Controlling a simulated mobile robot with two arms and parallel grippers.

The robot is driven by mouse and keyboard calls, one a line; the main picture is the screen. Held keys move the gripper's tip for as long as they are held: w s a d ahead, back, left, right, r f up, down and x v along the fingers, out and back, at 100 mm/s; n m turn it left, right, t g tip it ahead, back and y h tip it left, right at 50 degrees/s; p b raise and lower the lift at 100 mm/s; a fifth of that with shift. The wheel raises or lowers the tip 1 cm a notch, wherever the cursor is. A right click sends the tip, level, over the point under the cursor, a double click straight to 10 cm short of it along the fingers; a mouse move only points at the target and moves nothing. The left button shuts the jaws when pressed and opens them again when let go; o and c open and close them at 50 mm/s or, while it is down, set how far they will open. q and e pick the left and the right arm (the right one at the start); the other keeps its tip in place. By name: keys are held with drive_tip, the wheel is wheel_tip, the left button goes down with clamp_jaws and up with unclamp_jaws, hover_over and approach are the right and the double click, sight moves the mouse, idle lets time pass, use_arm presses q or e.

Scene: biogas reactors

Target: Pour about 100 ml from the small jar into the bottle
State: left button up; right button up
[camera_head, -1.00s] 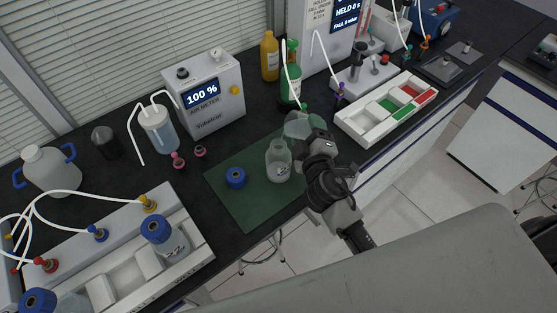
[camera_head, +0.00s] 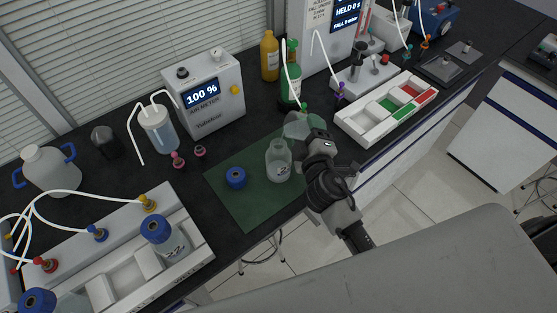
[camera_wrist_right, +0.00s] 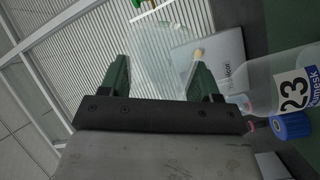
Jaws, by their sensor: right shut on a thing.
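The bottle (camera_head: 278,163) is clear, labelled 23, and stands upright and uncapped on the green mat (camera_head: 248,212). It also shows at the right of the right wrist view (camera_wrist_right: 285,85). My right gripper (camera_head: 312,138) is shut on the small jar (camera_head: 299,125), a clear glass vessel held tilted over the bottle's mouth. In the right wrist view the jar (camera_wrist_right: 160,65) is a faint transparent shape between my fingers. I cannot make out the liquid level in either vessel. A blue cap (camera_head: 236,177) lies on the mat left of the bottle. My left gripper is not in view.
An air meter (camera_head: 212,95) showing 100 % stands behind the mat. A white rack (camera_head: 120,268) with a blue-capped bottle (camera_head: 157,232) is at the left front. A white tray (camera_head: 370,130) with green and red compartments lies to the right. The mat's front part is clear.

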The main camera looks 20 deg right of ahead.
drive_tip(key=shift+r+n, duration=0.35)
drive_tip(key=shift+n, duration=0.25)
idle(1.7)
drive_tip(key=shift+f, duration=0.2)
idle(0.5)
drive_tip(key=shift+a+r+n, duration=0.1)
drive_tip(key=shift+r+n, duration=0.1)
drive_tip(key=shift+n, duration=0.2)
idle(1.0)
